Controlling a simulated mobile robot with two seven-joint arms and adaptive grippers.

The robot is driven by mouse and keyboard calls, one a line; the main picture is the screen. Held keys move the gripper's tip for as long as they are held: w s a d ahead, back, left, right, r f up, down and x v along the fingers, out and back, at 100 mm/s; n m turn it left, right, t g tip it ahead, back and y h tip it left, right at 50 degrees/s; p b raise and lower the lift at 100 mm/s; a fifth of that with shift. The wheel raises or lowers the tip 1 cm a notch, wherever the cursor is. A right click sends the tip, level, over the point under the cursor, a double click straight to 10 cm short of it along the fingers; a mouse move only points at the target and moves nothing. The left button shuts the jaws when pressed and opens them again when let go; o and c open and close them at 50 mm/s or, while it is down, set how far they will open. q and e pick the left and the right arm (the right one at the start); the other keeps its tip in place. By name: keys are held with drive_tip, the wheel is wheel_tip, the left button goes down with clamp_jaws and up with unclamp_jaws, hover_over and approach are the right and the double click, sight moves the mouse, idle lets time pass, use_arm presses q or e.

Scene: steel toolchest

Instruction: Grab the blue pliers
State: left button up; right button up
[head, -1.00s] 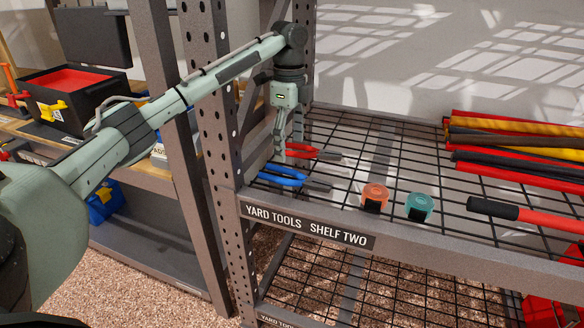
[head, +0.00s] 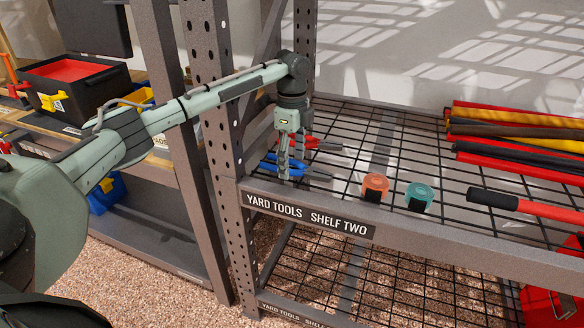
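The blue pliers (head: 269,168) lie on the wire shelf at its left end, close to the front edge, with the dark jaws pointing right. My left gripper (head: 291,170) points down right at the blue pliers, and its fingers cover part of the handles. The two fingers stand apart with a gap between them. I cannot tell whether they touch the pliers. Red pliers (head: 318,142) lie just behind, partly hidden by the fingers. My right gripper is not in view.
A perforated upright post (head: 222,150) stands close left of my gripper. The shelf's middle is clear.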

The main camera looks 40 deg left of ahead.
use_arm(q)
drive_tip(key=c, duration=1.1)
